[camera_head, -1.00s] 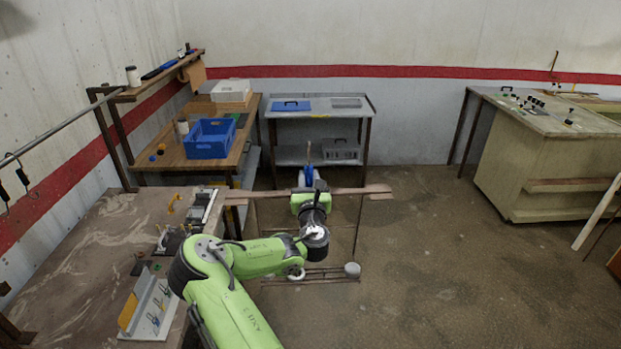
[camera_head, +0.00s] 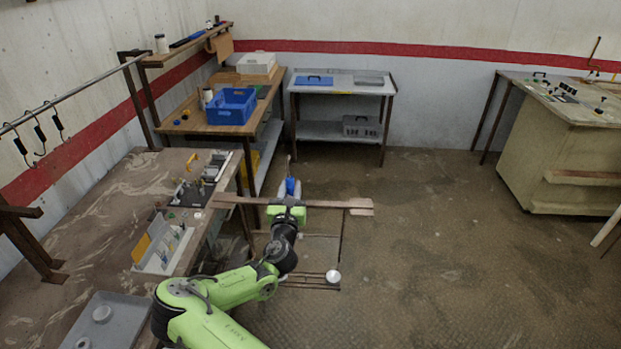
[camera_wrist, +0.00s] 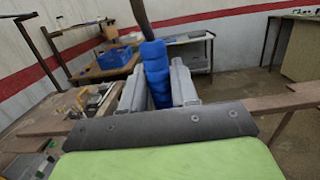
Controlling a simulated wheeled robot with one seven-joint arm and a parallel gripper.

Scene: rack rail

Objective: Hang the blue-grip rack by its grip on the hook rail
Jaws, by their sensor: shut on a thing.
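The blue grip (camera_head: 290,187) of the rack is upright between the fingers of my gripper (camera_head: 289,192), which is shut on it. In the wrist view the blue grip (camera_wrist: 156,72) stands between the two grey fingers, with a dark rod rising above it. What appears to be the rack's brown crossbar (camera_head: 340,204) runs level on both sides of my gripper, with thin posts and a lower frame below, partly hidden by my arm. The hook rail (camera_head: 85,87) is at the upper left, well apart from the rack. Several black hooks (camera_head: 40,132) hang from it.
A brown workbench (camera_head: 90,205) with a parts holder (camera_head: 165,245) and a grey tray (camera_head: 105,325) lies at left. A blue crate (camera_head: 231,107) stands on the back table. A white round thing (camera_head: 333,276) is at the lower frame. The floor at right is open.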

